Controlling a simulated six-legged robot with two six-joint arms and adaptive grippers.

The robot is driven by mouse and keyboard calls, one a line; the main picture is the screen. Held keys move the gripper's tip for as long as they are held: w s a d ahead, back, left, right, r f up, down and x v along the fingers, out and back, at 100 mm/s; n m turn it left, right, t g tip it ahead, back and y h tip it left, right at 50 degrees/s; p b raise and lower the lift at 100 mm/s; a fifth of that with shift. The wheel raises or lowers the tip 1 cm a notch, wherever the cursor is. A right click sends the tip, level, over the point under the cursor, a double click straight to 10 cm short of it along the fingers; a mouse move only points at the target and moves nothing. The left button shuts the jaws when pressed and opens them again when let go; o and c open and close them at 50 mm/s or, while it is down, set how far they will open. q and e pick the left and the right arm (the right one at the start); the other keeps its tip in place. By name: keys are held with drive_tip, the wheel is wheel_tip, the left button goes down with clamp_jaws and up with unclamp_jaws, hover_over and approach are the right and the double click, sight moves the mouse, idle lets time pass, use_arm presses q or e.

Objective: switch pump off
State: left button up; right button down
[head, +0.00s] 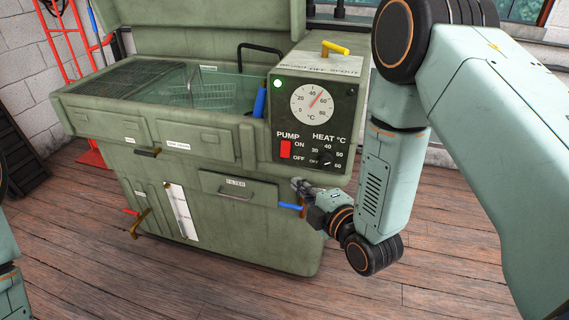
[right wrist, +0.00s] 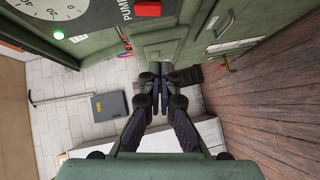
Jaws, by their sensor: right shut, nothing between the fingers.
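The red pump switch (head: 285,150) sits on the dark control panel (head: 345,113), under the label PUMP and beside the words ON and OFF. A green lamp (head: 278,84) glows at the panel's upper left. My right gripper (head: 298,185) is shut and empty, below the panel and slightly right of the switch. In the right wrist view the shut fingers (right wrist: 160,92) point along the machine's front, and the red switch (right wrist: 148,9) shows at the top edge. The left gripper is not in view; only a bit of my left arm shows at the left edge.
The green wash machine (head: 155,145) has an open tank with a wire basket (head: 212,92). A heat knob (head: 327,159) and a round gauge (head: 311,103) share the panel. A blue-handled lever (head: 290,206) sticks out near my right gripper. A red hand truck (head: 75,40) stands behind.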

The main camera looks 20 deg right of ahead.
drive_tip(key=b, duration=0.2)
approach(286, 149)
drive_tip(key=w+a+f, duration=0.3)
drive_tip(key=a, duration=0.3)
drive_tip(key=shift+w+d+f+b, duration=0.15)
drive_tip(key=shift+w+d+b, duration=0.2)
drive_tip(key=shift+w+d, duration=0.4)
drive_tip(key=shift+w+d+f+b, duration=0.15)
drive_tip(key=shift+w+d+b, duration=0.3)
drive_tip(key=shift+w, duration=0.45)
drive_tip(key=shift+f+t+b, duration=0.2)
drive_tip(key=shift+t+b, duration=0.1)
